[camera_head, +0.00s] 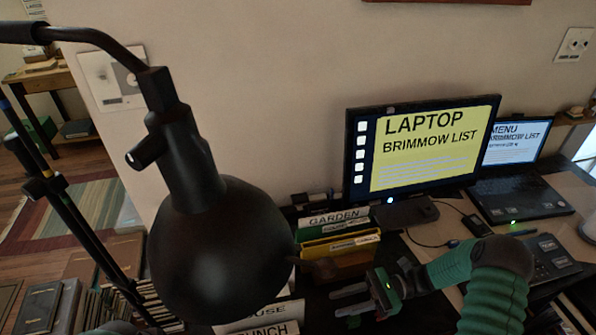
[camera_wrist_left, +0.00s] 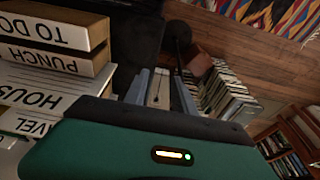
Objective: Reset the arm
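My right arm, in green and dark grey, reaches in from the right in the head view. Its gripper (camera_head: 342,302) is open, with two grey fingers apart and pointing left, in front of the box of files. Nothing shows between the fingers. My left gripper is mostly hidden behind the lamp in the head view. In the left wrist view, the left gripper (camera_wrist_left: 160,78) has two blue-grey fingers apart, with floor and books seen beyond them. It appears empty.
A large black lamp (camera_head: 220,250) blocks the left centre. A file box (camera_head: 340,262), monitor (camera_head: 425,148), laptop (camera_head: 515,190) and phone (camera_head: 550,257) stand on the desk. More books (camera_wrist_left: 228,92) stand on the floor beyond.

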